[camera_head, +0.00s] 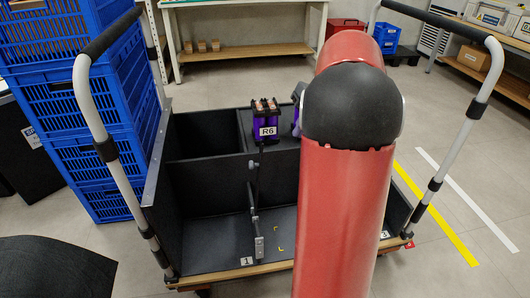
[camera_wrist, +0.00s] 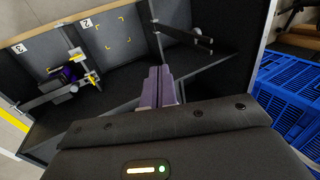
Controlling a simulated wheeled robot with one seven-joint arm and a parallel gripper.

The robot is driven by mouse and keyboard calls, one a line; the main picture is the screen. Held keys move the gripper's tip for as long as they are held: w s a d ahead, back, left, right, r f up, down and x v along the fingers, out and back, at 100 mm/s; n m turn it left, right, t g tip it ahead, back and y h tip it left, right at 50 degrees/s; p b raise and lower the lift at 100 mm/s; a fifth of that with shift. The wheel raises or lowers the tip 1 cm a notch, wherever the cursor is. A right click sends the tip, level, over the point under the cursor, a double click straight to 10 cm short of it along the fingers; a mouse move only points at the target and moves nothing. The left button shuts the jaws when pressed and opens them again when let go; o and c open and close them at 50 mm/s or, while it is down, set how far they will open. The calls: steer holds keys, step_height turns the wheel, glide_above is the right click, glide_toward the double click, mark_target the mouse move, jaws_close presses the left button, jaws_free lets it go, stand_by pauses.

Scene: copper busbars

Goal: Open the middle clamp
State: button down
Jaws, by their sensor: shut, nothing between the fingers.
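My gripper (camera_wrist: 160,70) shows in the wrist view with its two pale purple-grey fingers together and nothing between them. It points down into the black cart. In the wrist view, one metal clamp with a long dark bar (camera_wrist: 185,34) lies beyond the fingertips to the upper right. Neither visibly touches the fingers. In the head view, a grey metal clamp (camera_head: 259,245) stands near label 1. My red arm hides the cart's middle and my gripper there. I cannot tell which clamp is the middle one.
Black panels (camera_head: 208,192) divide the cart. Tall grey handles (camera_head: 97,120) rise at both ends. Blue crates (camera_head: 98,160) stack close at the left. Floor is clear at the right.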

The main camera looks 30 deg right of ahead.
steer(key=w+a+f+b, duration=0.1)
steer(key=w+a+f, duration=0.1)
steer(key=a+f, duration=0.5)
steer(key=shift+x, duration=0.85)
steer(key=w+a+h+p, duration=0.1)
steer(key=a, duration=0.5)
steer(key=shift+w+r+g+h+p, duration=0.2)
steer(key=shift+w+g+h+p, duration=0.1)
steer(key=shift+w+p, duration=0.1)
